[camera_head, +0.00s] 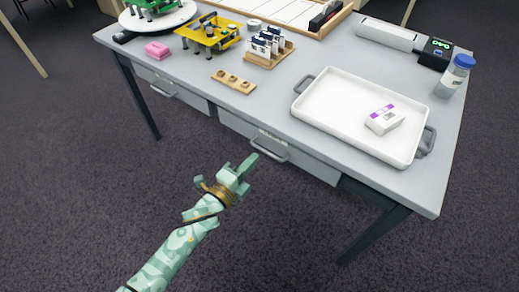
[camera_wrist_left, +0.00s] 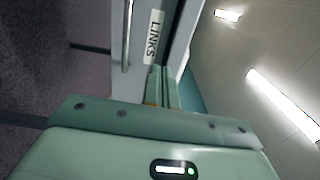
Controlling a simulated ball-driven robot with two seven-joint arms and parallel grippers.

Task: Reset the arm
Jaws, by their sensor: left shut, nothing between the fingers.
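My left arm, pale green, comes in from the lower left in the head view. Its gripper (camera_head: 246,166) is shut and empty, in front of the table's front edge and close to the drawer handle (camera_head: 268,150). In the left wrist view the shut fingers (camera_wrist_left: 160,85) point at a drawer front with a label (camera_wrist_left: 153,37) reading LINKS. I cannot tell whether the fingers touch the drawer. My right gripper is not in view.
The grey table (camera_head: 270,110) bears a white tray (camera_head: 345,125) with a small white box (camera_head: 384,120), a bottle (camera_head: 454,77), a wooden strip (camera_head: 233,82), a pink block (camera_head: 157,50) and a yellow fixture (camera_head: 208,35). The dark floor before it is clear.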

